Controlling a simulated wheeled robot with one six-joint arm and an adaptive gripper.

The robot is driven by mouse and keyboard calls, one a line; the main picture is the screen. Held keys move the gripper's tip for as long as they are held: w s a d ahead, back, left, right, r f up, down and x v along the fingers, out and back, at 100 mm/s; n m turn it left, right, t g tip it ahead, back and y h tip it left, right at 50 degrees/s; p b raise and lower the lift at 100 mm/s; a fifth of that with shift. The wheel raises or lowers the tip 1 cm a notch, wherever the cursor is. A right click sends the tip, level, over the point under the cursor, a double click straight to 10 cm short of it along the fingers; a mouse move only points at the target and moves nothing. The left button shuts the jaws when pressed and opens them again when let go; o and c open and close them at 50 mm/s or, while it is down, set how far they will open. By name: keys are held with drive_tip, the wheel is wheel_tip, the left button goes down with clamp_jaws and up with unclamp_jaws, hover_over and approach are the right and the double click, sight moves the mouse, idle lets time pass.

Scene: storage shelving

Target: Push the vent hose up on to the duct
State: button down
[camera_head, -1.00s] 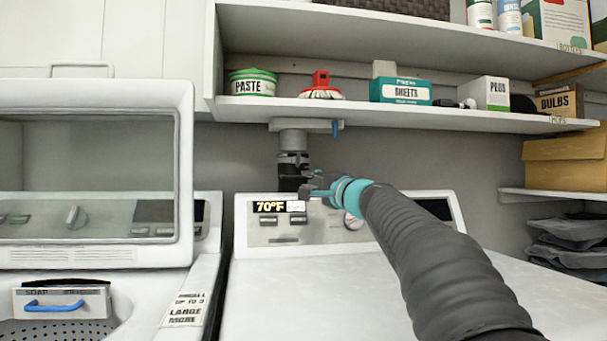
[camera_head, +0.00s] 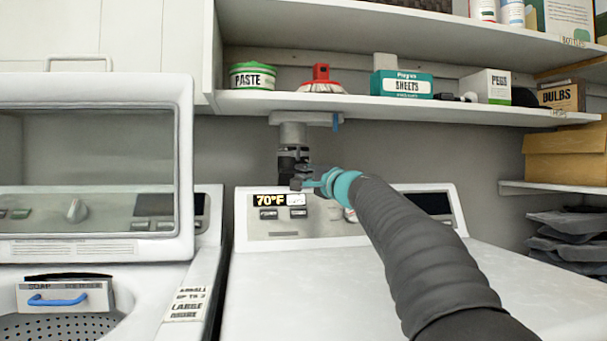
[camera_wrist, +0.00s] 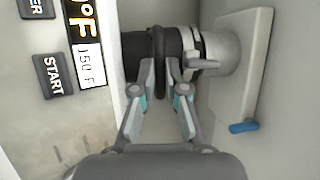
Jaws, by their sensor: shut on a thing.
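The grey metal duct (camera_head: 293,134) hangs down from a mounting plate under the lower shelf. In the wrist view, turned on its side, the duct (camera_wrist: 222,52) comes out of the plate at the right, with a clamp band (camera_wrist: 198,48) around it. The black ribbed vent hose (camera_wrist: 135,45) lies in line with the duct and meets the band. How far it overlaps the duct is hidden. My gripper (camera_wrist: 164,68) is shut on the hose, its fingers either side of a rib. In the head view my gripper (camera_head: 308,182) covers the lower part of the hose (camera_head: 288,163).
The dryer's control panel (camera_head: 310,222) stands close below the hose. A blue lever (camera_head: 336,122) hangs from the mounting plate. The lower shelf (camera_head: 400,108) is close above. A washer (camera_head: 100,210) with its lid raised stands left. The dryer top (camera_head: 300,290) is clear.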

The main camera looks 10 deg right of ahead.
sight(299, 159)
drive_tip(key=shift+r, duration=1.5)
drive_tip(key=c, duration=1.5)
unclamp_jaws()
drive_tip(key=v, duration=1.2)
drive_tip(key=shift+a, duration=0.1)
